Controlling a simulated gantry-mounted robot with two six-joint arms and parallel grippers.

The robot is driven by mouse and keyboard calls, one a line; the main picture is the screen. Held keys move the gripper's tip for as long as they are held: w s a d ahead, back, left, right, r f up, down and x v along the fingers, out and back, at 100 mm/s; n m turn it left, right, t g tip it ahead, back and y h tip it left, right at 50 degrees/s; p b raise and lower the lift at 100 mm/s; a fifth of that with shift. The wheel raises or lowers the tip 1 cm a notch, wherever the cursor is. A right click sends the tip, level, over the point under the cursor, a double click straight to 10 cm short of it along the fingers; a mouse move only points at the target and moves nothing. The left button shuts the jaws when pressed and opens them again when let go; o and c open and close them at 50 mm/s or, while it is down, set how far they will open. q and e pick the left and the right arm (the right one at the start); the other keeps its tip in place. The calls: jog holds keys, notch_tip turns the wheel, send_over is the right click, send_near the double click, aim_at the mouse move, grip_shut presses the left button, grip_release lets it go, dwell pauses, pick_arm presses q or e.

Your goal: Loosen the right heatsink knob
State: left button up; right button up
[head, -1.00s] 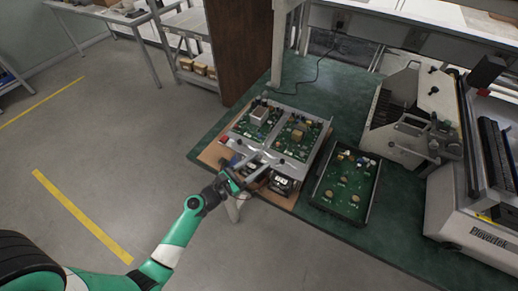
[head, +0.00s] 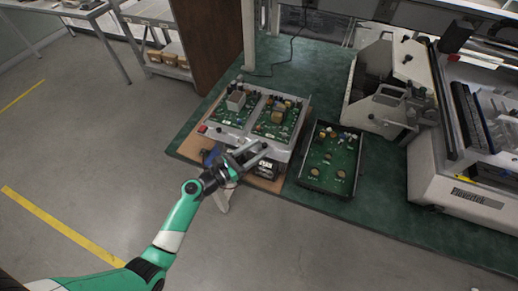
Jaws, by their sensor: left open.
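A grey metal fixture (head: 223,139) holds two green circuit boards side by side on the bench. The left board (head: 221,117) carries a grey block. The right board (head: 289,114) carries a tan block (head: 277,117). Small dark knobs stand around the boards; I cannot tell which one is the right heatsink knob. My left gripper (head: 259,153) is open and empty at the front edge of the fixture, in front of the right board. Its fingers point toward the fixture and hide part of its front. My right gripper is not in view.
A black tray (head: 318,192) with a green board and several parts lies right of the fixture. A red button (head: 202,128) is at the fixture's left corner. A large white machine (head: 461,200) stands at the right. Green bench top (head: 312,92) is clear behind the fixture.

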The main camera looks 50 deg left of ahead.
pick_arm(q)
jog(key=shift+w, duration=0.55)
grip_shut()
